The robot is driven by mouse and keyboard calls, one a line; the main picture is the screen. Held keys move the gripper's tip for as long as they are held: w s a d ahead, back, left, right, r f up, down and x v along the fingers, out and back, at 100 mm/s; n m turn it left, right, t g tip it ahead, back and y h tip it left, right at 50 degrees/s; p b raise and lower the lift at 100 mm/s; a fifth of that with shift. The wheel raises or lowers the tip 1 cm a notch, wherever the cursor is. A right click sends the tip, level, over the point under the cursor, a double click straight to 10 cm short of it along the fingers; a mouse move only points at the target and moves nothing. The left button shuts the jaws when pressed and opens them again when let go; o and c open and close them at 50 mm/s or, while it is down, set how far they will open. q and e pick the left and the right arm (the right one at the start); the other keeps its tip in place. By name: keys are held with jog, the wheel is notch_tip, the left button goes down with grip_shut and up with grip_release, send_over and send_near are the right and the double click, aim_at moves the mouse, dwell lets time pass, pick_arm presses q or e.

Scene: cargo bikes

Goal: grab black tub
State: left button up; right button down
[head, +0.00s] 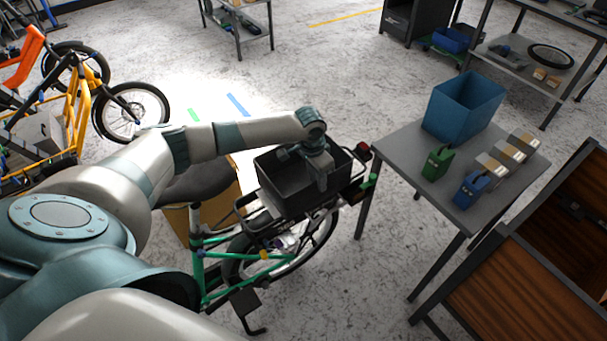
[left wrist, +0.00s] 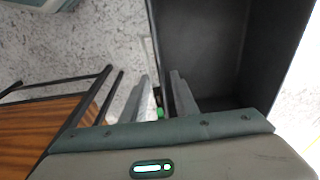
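The black tub (head: 287,203) sits upright on the rear rack of a green bike (head: 215,254). My left gripper (head: 322,184) is at the tub's right-hand wall in the head view. In the left wrist view the open fingers (left wrist: 159,75) stand on either side of the tub's (left wrist: 200,45) wall, one outside and one inside. Gaps show beside the wall, so the fingers do not look closed on it. The tub's inside looks empty where visible. My right gripper is not in view.
A grey table (head: 403,151) to the right holds a blue bin (head: 463,106), a green holder (head: 437,164), a small blue holder (head: 470,189) and several small boxes. A wooden-panelled unit (head: 520,290) stands at the lower right. Orange and yellow bikes stand at the left.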

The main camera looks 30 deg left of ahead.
pick_arm(q)
jog(key=shift+w+f, duration=0.1)
jog(key=shift+f, duration=0.3)
jog(key=shift+f, duration=0.1)
jog(key=f, duration=0.1)
jog(key=w+f+p, duration=0.1)
jog(key=f, duration=0.1)
jog(key=shift+w+d+f+p, duration=0.25)
jog(key=shift+w+d+p, duration=0.05)
jog(key=shift+p, duration=0.05)
jog(key=shift+f, duration=0.65)
grip_shut()
